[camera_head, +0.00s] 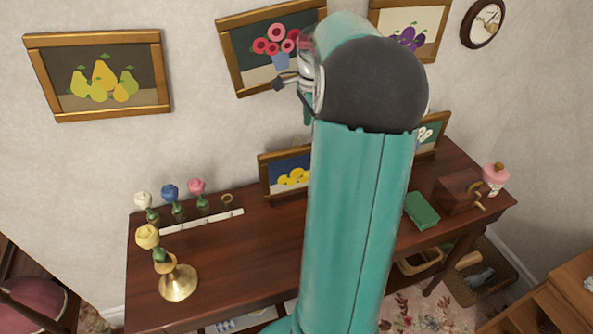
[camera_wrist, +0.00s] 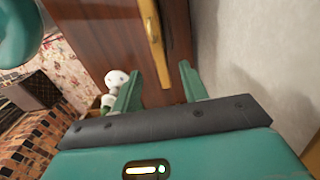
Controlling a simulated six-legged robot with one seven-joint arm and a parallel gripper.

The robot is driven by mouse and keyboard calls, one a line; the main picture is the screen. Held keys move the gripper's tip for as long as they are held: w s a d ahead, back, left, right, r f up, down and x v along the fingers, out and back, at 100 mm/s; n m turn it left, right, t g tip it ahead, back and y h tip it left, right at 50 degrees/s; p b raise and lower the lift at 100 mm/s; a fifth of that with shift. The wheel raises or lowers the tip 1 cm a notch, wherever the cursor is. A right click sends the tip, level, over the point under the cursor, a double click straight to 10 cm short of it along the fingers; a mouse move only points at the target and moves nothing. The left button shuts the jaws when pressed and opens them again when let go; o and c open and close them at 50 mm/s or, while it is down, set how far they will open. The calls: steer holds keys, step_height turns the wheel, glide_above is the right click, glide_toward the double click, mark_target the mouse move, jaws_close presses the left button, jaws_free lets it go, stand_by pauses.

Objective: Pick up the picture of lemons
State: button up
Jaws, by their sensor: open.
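The picture of lemons (camera_head: 286,170) has a wooden frame and yellow fruit on dark blue. It stands at the back of the brown table in the head view, its right part hidden behind my arm. In the wrist view my gripper (camera_wrist: 159,70) is open and empty, its two teal fingers apart. A narrow gold-brown frame edge (camera_wrist: 154,42) lies just beyond and between the fingertips, seen almost edge-on. It looks like a picture frame, but its face does not show, so I cannot tell which picture. In the head view the gripper is mostly hidden by my arm.
Pictures of pears (camera_head: 100,78), pink flowers (camera_head: 240,48) and purple fruit (camera_head: 410,14) hang on the wall.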

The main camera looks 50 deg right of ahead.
mark_target(310, 144)
step_height(310, 144, down, 2)
steer(key=shift+w+f, duration=0.1)
steer(key=shift+f, duration=0.15)
step_height(310, 144, down, 6)
steer(key=shift+a+r, duration=0.15)
steer(key=shift+r, duration=0.05)
steer(key=shift+c, duration=0.4)
steer(key=shift+r, duration=0.1)
jaws_close()
